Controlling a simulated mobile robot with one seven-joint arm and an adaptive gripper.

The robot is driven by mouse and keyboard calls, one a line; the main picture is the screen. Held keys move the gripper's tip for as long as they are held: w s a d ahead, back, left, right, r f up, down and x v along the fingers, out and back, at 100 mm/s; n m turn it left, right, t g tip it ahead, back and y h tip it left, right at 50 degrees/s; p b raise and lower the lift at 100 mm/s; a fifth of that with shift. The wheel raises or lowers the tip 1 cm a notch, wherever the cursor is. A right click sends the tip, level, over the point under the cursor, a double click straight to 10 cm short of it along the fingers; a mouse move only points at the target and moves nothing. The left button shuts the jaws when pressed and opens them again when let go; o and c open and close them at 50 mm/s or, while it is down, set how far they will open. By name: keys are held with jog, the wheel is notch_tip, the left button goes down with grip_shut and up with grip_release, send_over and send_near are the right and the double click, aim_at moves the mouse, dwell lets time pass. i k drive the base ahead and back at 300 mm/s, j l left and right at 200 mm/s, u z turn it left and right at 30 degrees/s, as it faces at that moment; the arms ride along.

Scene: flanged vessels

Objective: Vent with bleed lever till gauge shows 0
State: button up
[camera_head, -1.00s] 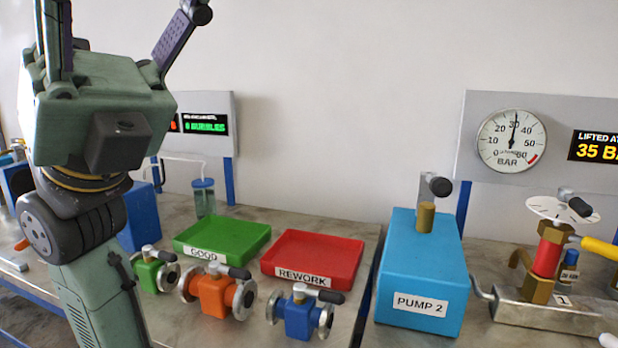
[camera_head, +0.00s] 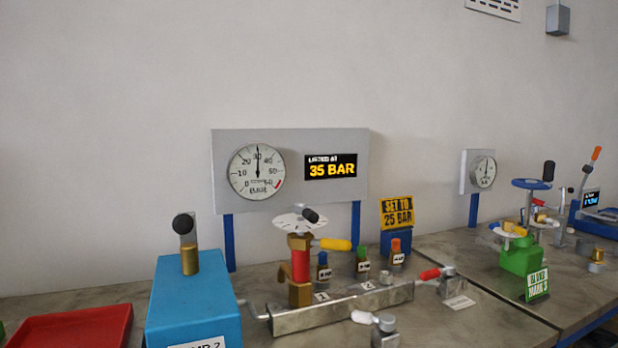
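The large round gauge (camera_head: 257,172) on the grey panel has its needle near 30 bar, and the display (camera_head: 331,167) beside it reads "35 BAR". No label marks the bleed lever. A white-handled lever (camera_head: 366,318) sits on a small metal block at the front of the bench. A red-handled lever (camera_head: 431,273) sits at the right end of the metal trough. A yellow-handled lever (camera_head: 334,244) projects from the red and brass valve (camera_head: 300,266) under a white dial. My gripper and arm are out of view.
The blue pump box (camera_head: 190,295) with a black-knobbed lever stands left of the trough (camera_head: 345,306). Several small bottles and a "SET TO 25 BAR" sign (camera_head: 397,212) stand behind it. A second bench (camera_head: 500,275) on the right holds a green stand (camera_head: 520,257).

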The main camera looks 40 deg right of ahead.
aim_at(449, 268)
jog(key=z, duration=1.85)
jog(key=k+l, duration=0.1)
jog(key=l, duration=0.15)
jog(key=k+l, duration=0.1)
jog(key=l, duration=0.2)
jog(key=k+l, duration=0.15)
jog(key=i+j, duration=0.8)
